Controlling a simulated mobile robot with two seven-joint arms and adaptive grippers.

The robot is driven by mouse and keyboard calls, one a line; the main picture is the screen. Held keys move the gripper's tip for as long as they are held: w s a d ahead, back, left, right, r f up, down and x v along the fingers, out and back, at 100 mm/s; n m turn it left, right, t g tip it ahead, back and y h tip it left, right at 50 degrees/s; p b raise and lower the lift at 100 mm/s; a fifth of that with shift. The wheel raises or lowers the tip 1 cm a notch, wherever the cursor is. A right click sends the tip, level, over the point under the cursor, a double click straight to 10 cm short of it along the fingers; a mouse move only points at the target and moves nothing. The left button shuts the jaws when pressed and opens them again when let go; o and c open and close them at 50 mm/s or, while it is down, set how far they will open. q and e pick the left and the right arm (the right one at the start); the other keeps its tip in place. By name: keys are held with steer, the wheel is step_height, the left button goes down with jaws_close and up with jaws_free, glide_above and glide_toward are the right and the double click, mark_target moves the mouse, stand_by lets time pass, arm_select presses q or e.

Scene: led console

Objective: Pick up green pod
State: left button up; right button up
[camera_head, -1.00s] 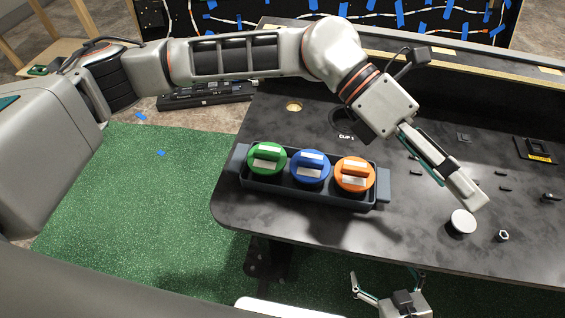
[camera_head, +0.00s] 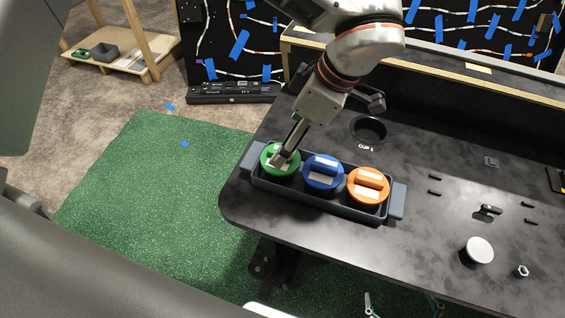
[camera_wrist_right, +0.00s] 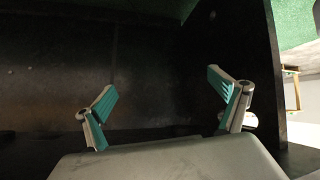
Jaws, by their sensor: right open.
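The green pod (camera_head: 268,152) sits in the left slot of a dark blue-grey tray (camera_head: 250,162) on the black table. It is round with a raised handle, partly covered by my left gripper (camera_head: 281,160). The left gripper points down at the pod's handle, its fingers seen edge-on. Whether they close on the handle cannot be told. My right gripper (camera_head: 403,300) is low at the bottom edge of the head view, below the table's front edge. In the right wrist view the right gripper (camera_wrist_right: 162,84) is open and empty, facing dark panels.
A blue pod (camera_head: 323,181) and an orange pod (camera_head: 374,196) sit beside the green pod in the tray. A white disc (camera_head: 479,251) and small dark parts lie to the right. A round opening (camera_head: 369,129) marked CUP 1 is behind the tray.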

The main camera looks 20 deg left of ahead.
arm_select(q)
steer(key=x, duration=0.4)
steer(key=b+x, duration=0.1)
steer(key=x, duration=0.1)
steer(key=shift+d+f, duration=0.1)
steer(key=shift+f, duration=0.4)
steer(key=shift+s+r, duration=0.1)
steer(key=c, duration=1.1)
